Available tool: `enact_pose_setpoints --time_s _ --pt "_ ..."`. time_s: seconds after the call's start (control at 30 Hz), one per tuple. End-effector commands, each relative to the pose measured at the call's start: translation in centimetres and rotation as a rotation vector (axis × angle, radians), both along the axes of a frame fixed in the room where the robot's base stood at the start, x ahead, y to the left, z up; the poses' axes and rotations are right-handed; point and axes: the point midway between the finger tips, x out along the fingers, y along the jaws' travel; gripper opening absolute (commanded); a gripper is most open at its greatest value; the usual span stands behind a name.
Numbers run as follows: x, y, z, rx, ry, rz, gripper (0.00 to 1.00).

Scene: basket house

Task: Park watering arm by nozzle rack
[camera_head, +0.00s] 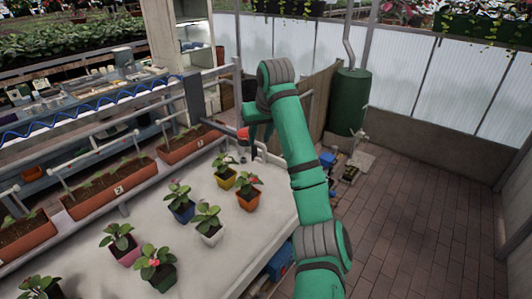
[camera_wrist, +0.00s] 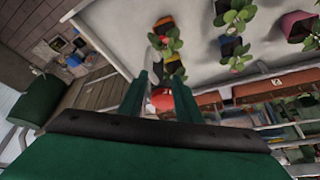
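My gripper (camera_head: 252,146) points down at the far end of the white potting table (camera_head: 228,262), close to a post and grey pipes. In the wrist view its two green fingers (camera_wrist: 160,82) stand apart with a small red part (camera_wrist: 160,99) showing between or just behind them. The red part also shows beside the fingers in the head view (camera_head: 243,133); it may be a nozzle or part of the watering arm. I cannot tell whether the fingers touch it. No nozzle rack can be clearly made out. A dark upright panel (camera_head: 193,99) stands just left of my gripper.
Several potted plants stand on the table, the nearest to my gripper in an orange pot (camera_head: 248,201) and a yellow pot (camera_head: 226,178). Long planter troughs (camera_head: 110,192) line the left side. A green tank (camera_head: 347,102) stands behind. The brick floor (camera_head: 425,215) at right is clear.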

Motion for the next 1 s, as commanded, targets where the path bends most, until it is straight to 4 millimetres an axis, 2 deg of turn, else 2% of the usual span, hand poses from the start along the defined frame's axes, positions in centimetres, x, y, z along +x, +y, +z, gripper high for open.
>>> enact_pose_setpoints --time_s 0.1,0.27,0.8,1.0 --pt "-0.4 -1.3 1.2 -0.041 0.028 0.003 0.31" --pt "-0.4 -1.7 0.9 -0.056 0.040 0.005 0.31" --pt "2.7 -0.7 -6.9 -0.053 0.040 0.005 0.31" --pt "3.3 -0.6 -8.4 -0.053 0.039 0.005 0.31"
